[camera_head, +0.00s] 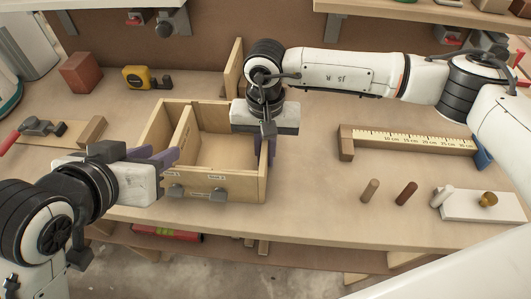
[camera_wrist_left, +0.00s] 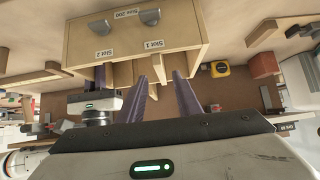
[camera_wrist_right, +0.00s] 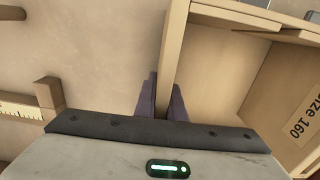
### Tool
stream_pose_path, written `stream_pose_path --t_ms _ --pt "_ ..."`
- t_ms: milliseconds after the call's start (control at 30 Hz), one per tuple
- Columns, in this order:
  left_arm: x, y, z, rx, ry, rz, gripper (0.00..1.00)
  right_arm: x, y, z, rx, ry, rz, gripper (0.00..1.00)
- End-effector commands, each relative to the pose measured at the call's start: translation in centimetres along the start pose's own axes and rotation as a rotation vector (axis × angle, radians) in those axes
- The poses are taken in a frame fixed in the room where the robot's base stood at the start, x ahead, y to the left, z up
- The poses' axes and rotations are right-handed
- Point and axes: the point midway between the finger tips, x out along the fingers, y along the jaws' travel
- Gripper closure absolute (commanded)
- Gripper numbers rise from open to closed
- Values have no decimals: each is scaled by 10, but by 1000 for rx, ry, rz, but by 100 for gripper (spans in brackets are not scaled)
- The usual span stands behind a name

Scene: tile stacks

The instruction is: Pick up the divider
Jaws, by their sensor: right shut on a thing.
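An open wooden box (camera_head: 225,184) stands at the front of the table. A thin upright panel (camera_head: 184,134) splits it into a narrow left and a wide right compartment; it looks like a divider. Another thin upright panel (camera_head: 236,62) stands behind the box; I cannot tell which the task means. My right gripper (camera_head: 266,148) points down and is shut on the box's right wall, which runs between its fingers in the right wrist view (camera_wrist_right: 174,60). My left gripper (camera_head: 155,156) is open at the box's left side, with purple fingers apart in the left wrist view (camera_wrist_left: 172,85).
A reddish block (camera_head: 81,72) and a yellow tape measure (camera_head: 139,77) lie at the back left. A ruler (camera_head: 415,139) on a wooden block is at the right, with several pegs (camera_head: 406,193) in front. Shelves overhang the back. Bare table lies between the box and pegs.

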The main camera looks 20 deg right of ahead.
Motion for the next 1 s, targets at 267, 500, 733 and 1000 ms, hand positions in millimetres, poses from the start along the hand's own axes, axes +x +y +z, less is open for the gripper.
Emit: stream_pose_path --t_ms 267,500,733,1000 --pt "0 0 0 0 0 0 64 -1 0 0 1 0 -2 100" --pt "4 -3 4 -10 40 -10 64 -1 0 0 1 0 -2 100" --pt "7 -8 13 -20 201 -24 64 -1 0 0 1 0 -2 100" --pt "-2 -2 17 -4 348 -5 64 -1 -1 0 1 0 -2 100"
